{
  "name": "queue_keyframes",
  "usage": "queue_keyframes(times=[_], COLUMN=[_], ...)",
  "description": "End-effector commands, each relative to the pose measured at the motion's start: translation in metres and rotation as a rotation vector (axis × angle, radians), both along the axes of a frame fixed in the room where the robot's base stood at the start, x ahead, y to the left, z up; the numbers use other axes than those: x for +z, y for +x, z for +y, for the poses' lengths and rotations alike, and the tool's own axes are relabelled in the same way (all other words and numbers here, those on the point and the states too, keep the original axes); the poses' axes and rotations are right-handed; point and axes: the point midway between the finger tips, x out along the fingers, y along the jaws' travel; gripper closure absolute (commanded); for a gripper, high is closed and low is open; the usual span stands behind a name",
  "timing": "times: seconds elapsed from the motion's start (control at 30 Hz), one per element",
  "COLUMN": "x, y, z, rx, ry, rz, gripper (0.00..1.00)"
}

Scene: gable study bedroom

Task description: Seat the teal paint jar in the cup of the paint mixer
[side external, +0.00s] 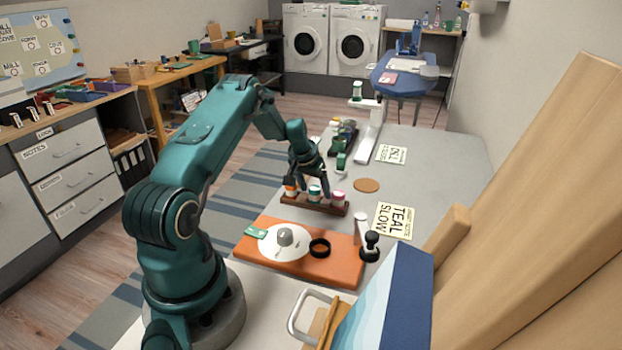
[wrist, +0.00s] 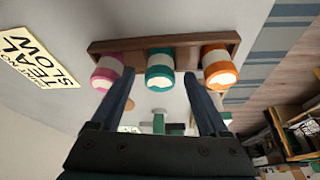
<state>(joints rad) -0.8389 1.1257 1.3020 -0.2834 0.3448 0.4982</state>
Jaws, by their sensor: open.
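The teal paint jar (side external: 314,192) stands upright with a white band in the middle of a wooden rack. In the wrist view the teal jar (wrist: 160,72) lies between my fingertips, teal lid and base showing. My gripper (side external: 312,180) is open, pointing down at the rack; its fingers (wrist: 159,82) are on either side of the teal jar, and contact cannot be told. What looks like the paint mixer is an orange base (side external: 262,262) with a white disc (side external: 272,250), a grey knob and a black ring (side external: 319,248), which may be the cup.
A pink jar (side external: 338,198) and an orange jar (side external: 290,188) flank the teal one in the rack (side external: 322,207). A yellow "TEAL SLOW" note (side external: 397,221) and a cork coaster (side external: 367,185) lie nearby. A black-knobbed item (side external: 371,247) stands beside the base. A blue panel (side external: 400,300) stands in front.

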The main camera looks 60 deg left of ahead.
Motion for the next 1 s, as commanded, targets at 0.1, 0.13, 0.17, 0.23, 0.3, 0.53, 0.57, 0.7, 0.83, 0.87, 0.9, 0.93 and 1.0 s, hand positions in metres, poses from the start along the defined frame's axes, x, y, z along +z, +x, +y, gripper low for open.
queue_keyframes(times=[0.1,0.13,0.17,0.23,0.3,0.53,0.57,0.7,0.83,0.87,0.9,0.93,1.0], x=[-0.005,-0.006,-0.006,-0.007,-0.006,-0.006,-0.006,-0.006,-0.006,-0.005,-0.003,-0.001,0.007], y=[0.002,0.002,0.002,0.002,0.002,0.002,0.002,0.002,0.002,0.002,0.002,0.003,0.003], z=[0.001,0.001,0.001,0.001,0.001,0.001,0.001,0.001,0.001,0.001,0.001,0.001,0.002], rx=[-0.001,-0.001,-0.001,-0.001,-0.001,-0.001,-0.001,-0.001,-0.001,-0.001,-0.002,-0.002,-0.003], ry=[0.0,0.0,0.0,0.0,0.0,0.0,0.0,0.0,0.001,0.001,0.002,0.002,0.003], rz=[0.001,0.001,0.001,0.0,0.0,0.0,0.0,0.0,-0.001,-0.001,-0.001,-0.001,-0.003], gripper=[0.22,0.22,0.22,0.22,0.22,0.76,0.87,1.0,1.0,1.0,1.0,1.0,1.0])
